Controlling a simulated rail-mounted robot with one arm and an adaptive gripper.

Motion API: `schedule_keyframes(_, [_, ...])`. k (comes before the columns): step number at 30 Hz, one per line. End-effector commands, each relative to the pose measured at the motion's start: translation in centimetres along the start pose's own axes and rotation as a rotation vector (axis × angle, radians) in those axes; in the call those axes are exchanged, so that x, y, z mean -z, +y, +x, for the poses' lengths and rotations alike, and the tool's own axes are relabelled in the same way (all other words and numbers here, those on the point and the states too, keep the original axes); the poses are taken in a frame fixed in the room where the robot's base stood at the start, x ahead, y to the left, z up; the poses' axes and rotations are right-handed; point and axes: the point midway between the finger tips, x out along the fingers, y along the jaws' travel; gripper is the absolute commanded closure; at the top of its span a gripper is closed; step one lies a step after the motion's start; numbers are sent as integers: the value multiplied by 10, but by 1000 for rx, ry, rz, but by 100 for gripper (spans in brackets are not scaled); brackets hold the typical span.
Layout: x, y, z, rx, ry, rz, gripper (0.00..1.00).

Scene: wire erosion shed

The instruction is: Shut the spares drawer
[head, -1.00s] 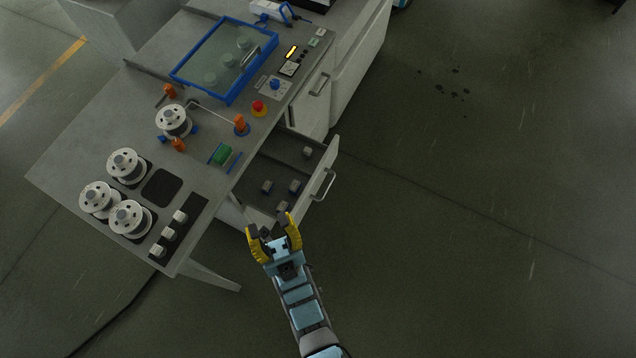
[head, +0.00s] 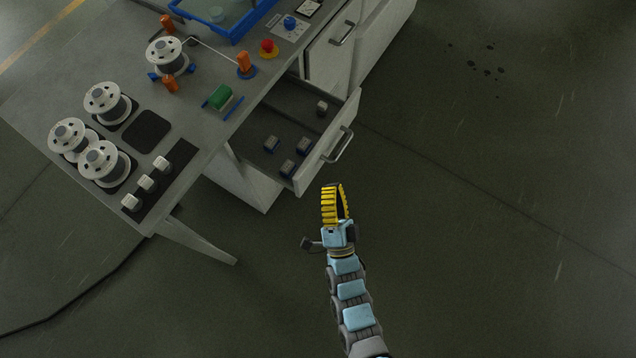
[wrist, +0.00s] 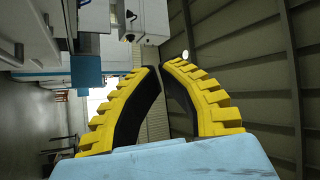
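The spares drawer (head: 336,128) stands pulled out from under the workbench in the head view. Its light front carries a bar handle (head: 340,145). Several small grey and blue parts lie inside, and the rear of the drawer is hidden under the bench top. My gripper (head: 332,188) is in front of the drawer, just below the near end of its front in the picture and apart from it as far as I can tell. Its yellow fingers, also in the wrist view (wrist: 160,68), curve together with tips almost meeting and nothing between them.
The bench top (head: 190,105) carries wire spools (head: 107,101), a green block (head: 220,97) and a red button (head: 268,47). A closed cabinet door (head: 335,45) lies beyond the drawer. A bench leg (head: 205,243) slants out at lower left. The floor (head: 480,220) to the right is clear.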

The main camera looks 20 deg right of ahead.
Motion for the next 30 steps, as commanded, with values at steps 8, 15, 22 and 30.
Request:
schedule_keyframes(8, [-51,115,-65,-244,-129,322,100])
schedule_keyframes(15, [-76,160,-101,-391,-175,500,100])
schedule_keyframes(22, [-79,167,-99,-415,-179,532,100])
schedule_keyframes(30, [-88,178,-72,-416,-180,530,100])
